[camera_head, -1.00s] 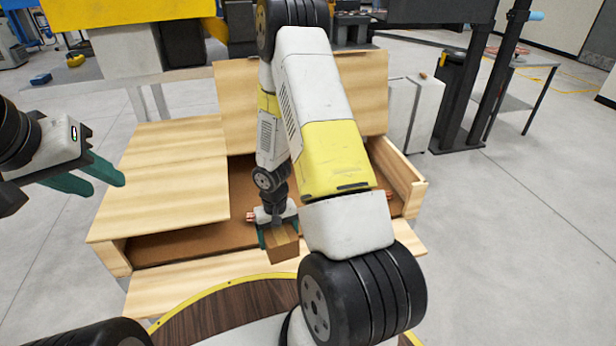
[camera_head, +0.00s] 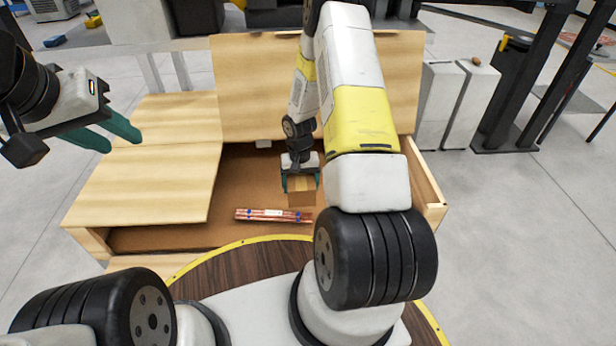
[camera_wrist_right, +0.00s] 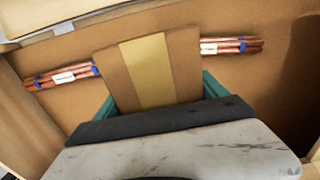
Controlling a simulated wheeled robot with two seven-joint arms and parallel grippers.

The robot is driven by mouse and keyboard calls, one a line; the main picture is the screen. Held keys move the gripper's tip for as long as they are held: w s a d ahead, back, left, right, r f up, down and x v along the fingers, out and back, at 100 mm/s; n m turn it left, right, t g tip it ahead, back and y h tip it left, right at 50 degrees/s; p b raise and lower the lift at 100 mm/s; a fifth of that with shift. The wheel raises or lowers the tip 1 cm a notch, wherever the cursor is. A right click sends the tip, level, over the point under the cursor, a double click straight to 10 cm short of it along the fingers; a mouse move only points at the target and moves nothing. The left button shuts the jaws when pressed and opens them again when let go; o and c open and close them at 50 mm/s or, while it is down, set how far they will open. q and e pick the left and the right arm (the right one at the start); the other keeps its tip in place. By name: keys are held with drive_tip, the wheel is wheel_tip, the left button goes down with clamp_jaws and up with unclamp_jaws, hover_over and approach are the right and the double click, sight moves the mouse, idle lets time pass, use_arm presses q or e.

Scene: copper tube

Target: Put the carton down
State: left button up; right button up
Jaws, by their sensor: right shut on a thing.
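The carton (camera_head: 302,192) is a small brown box with a paler tape strip. My right gripper (camera_head: 301,183) is shut on it and holds it over the open part of the wooden crate (camera_head: 433,190). In the right wrist view the carton (camera_wrist_right: 152,75) sits between the green fingers and hides the middle of the copper tubes (camera_wrist_right: 230,46). The copper tubes (camera_head: 272,215) lie on the crate's brown floor, in front of the carton in the head view. My left gripper (camera_head: 118,137) is open and empty at the upper left, above the crate's lid panel.
A wooden lid panel (camera_head: 150,170) covers the crate's left part, and another panel (camera_head: 260,85) stands upright at its back. The brown floor (camera_head: 230,185) around the tubes is bare. Pale cabinets (camera_head: 465,105) stand behind on the right.

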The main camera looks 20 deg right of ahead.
drive_tip(key=w+d+f+m, duration=0.3)
drive_tip(key=w+d+m, duration=0.2)
drive_tip(key=w+d, duration=0.55)
hover_over(319, 190)
wheel_tip(319, 190, down, 5)
drive_tip(key=shift+s+f, duration=0.1)
drive_tip(key=shift+f, duration=2.45)
drive_tip(key=o, duration=1.6)
drive_tip(key=shift+f, duration=0.1)
drive_tip(key=shift+o, duration=0.2)
